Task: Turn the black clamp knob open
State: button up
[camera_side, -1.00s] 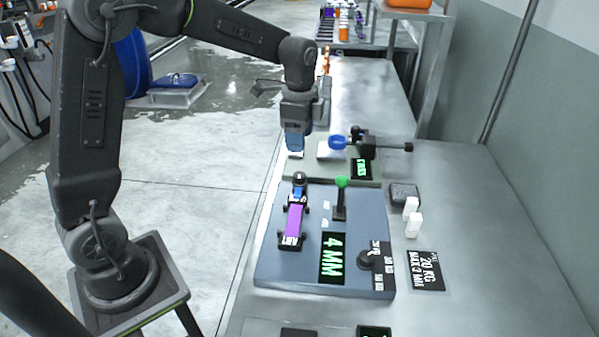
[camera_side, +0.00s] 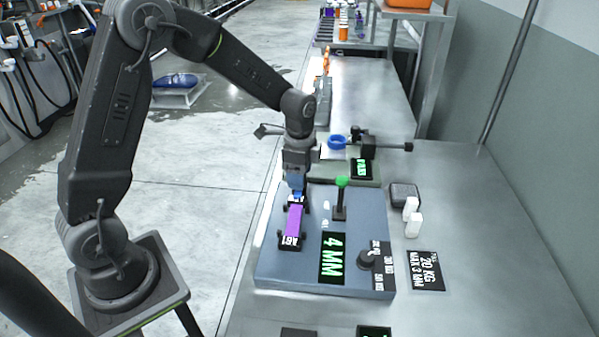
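My gripper (camera_side: 296,186) points straight down at the far end of the purple webbing piece (camera_side: 294,220), which lies on the blue-grey plate (camera_side: 268,268). The black knob at that far end is hidden behind my gripper, so I cannot tell whether the fingers touch it or are closed around it. A bit of blue (camera_side: 297,196) shows just under the fingers. Small black clamp parts (camera_side: 306,238) flank the near end of the webbing, beside a white "A61" label (camera_side: 292,241).
A green-topped lever (camera_side: 341,188) stands right of the webbing. A "4 MM" display (camera_side: 332,258) and a black dial (camera_side: 368,260) are on the plate.

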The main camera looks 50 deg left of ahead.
jog(key=c, duration=0.8)
jog(key=shift+c, duration=0.2)
jog(key=shift+n, duration=0.4)
jog(key=n, duration=0.3)
jog(key=shift+n, duration=0.4)
jog(key=n, duration=1.3)
jog(key=shift+r+n, duration=0.1)
jog(key=shift+n, duration=0.2)
